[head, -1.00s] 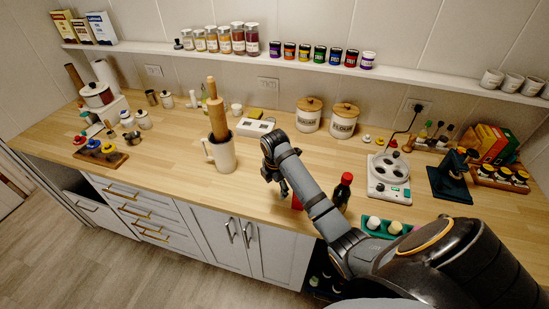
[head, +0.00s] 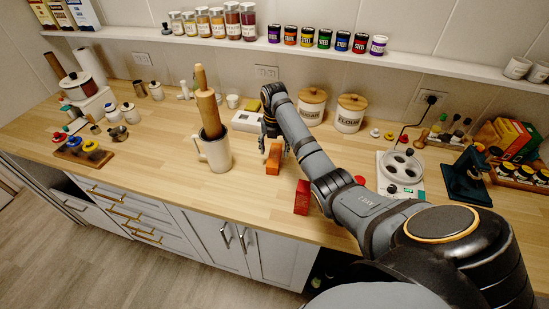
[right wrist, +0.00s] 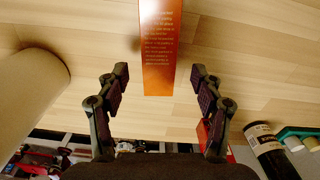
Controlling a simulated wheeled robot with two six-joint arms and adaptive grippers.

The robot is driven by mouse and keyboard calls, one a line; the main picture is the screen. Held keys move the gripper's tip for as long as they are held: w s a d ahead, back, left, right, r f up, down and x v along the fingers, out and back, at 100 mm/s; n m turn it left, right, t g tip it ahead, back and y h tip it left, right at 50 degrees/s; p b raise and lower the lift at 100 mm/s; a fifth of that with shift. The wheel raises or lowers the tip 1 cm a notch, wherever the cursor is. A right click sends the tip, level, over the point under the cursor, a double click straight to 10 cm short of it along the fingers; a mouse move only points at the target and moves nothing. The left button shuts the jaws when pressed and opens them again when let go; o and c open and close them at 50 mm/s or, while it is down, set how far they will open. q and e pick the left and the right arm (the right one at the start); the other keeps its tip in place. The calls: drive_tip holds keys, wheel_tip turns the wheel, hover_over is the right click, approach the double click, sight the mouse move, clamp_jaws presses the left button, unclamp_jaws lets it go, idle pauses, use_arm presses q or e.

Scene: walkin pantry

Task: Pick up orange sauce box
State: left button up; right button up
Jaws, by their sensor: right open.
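The orange sauce box (head: 273,160) stands on the wooden counter, to the right of the white mug. My right gripper (head: 275,143) is open and reaches down just behind and above the box, partly overlapping it. In the right wrist view the orange box (right wrist: 158,45) shows printed text on its face and lies ahead, between the lines of the two open fingers. No finger is seen pressed on it, and its top end is cut off by the picture edge. My left gripper is not in view.
A white mug (head: 217,153) holding a wooden rolling pin stands left of the box. A red box (head: 302,197) stands nearer the counter's front edge, beside my arm. Sugar and flour canisters (head: 349,113) stand behind. The counter left of the mug has free room.

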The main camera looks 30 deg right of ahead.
sight(274, 157)
drive_tip(key=shift+s+a+f+p, duration=0.1)
drive_tip(key=shift+f+p, duration=0.5)
wheel_tip(274, 157, down, 3)
drive_tip(key=shift+r+p, duration=0.1)
drive_tip(key=shift+p, duration=0.2)
drive_tip(key=shift+f, duration=0.55)
drive_tip(key=shift+r, duration=0.1)
drive_tip(key=c, duration=0.6)
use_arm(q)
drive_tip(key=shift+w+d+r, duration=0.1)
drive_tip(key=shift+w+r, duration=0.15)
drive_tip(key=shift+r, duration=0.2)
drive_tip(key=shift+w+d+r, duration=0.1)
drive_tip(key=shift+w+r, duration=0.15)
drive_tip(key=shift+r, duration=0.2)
use_arm(e)
drive_tip(key=c, duration=0.8)
